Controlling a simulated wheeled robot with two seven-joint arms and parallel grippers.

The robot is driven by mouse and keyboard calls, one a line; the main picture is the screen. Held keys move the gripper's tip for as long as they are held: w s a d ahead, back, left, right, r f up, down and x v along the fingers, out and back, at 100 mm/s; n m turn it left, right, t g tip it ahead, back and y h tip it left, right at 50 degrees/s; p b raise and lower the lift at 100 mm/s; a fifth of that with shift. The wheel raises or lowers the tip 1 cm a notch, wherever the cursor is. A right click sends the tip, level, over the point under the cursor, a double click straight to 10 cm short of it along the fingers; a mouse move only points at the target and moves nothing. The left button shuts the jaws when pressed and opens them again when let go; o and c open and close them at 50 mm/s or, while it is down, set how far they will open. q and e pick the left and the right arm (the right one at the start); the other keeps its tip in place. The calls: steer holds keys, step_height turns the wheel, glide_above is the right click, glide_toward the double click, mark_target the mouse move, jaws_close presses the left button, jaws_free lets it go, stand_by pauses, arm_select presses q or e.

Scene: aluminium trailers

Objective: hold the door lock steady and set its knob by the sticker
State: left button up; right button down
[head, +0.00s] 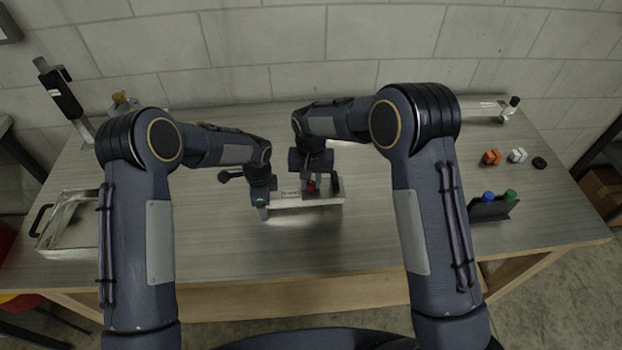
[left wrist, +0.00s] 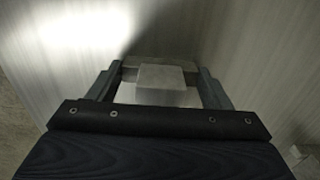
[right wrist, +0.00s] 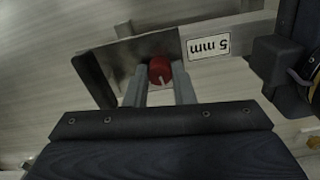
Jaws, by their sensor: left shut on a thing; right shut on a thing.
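The door lock (head: 318,200) is a pale metal bar with an upright plate, lying on the table in front of me. Its sticker (right wrist: 208,46) reads "5 mm" in the right wrist view, upside down. The red knob (right wrist: 160,70) has a pale line on it and sits beside the plate. My right gripper (right wrist: 160,92) is shut on the red knob from above. My left gripper (head: 262,200) is shut on the left end of the lock. In the left wrist view a grey metal block (left wrist: 162,77) sits between its fingers.
A metal tray (head: 68,243) with a black handle lies at the left. A black-handled tool (head: 65,95) stands behind it. Orange (head: 491,157), white and black small parts lie at the right. A dark holder (head: 492,208) with blue and green tops stands nearer. The table's front middle is clear.

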mark_target(311, 183)
steer(key=n, duration=0.4)
steer(key=shift+n, duration=1.6)
steer(key=c, duration=1.2)
jaws_free()
step_height(311, 183, up, 12)
arm_select(q)
steer(key=o, duration=1.2)
